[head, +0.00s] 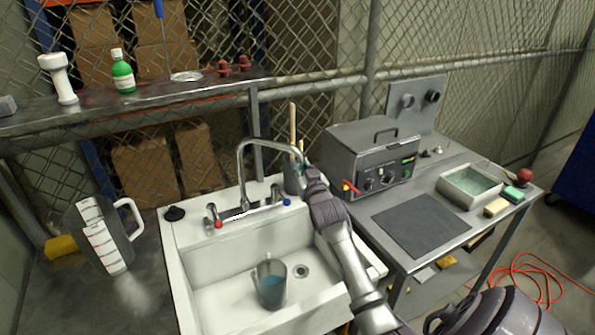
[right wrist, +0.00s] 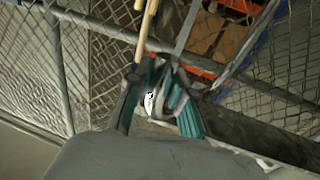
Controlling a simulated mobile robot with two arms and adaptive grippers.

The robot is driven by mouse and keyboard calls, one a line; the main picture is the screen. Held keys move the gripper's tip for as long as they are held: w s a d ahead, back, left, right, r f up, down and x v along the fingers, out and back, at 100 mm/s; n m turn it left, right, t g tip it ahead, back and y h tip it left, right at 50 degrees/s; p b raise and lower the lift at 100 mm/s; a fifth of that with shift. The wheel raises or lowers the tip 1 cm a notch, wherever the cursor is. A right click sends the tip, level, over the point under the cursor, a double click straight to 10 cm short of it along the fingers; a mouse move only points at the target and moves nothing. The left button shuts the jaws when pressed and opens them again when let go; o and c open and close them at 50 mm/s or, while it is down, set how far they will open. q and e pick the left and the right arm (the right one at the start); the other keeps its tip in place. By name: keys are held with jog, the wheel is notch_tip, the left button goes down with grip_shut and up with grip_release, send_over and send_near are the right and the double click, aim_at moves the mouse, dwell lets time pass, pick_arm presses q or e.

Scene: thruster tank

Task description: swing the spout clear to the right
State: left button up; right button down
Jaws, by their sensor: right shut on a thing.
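The chrome spout (head: 262,140) rises from the tap base at the back of the white sink (head: 190,262) and arches to the right. Its tip end is at my right gripper (head: 301,166), by the sink's back right corner. In the right wrist view, my right gripper (right wrist: 160,108) has its teal pads on either side of the spout's bright metal end (right wrist: 150,100), shut on it. The gripper hides part of the spout end in the head view. My left gripper is in neither view.
A dark holder (head: 292,181) with a wooden handle is close behind my right gripper. A grey tank machine (head: 352,150) stands to the right. A larger measuring jug (head: 98,232) is at left.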

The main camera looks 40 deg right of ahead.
jog(key=shift+d+f, duration=0.15)
jog(key=c, duration=1)
grip_release()
jog(key=shift+d, duration=0.1)
jog(key=shift+s+a, duration=0.15)
jog(key=shift+a, duration=0.05)
jog(key=v, duration=1.1)
jog(key=shift+s, duration=0.35)
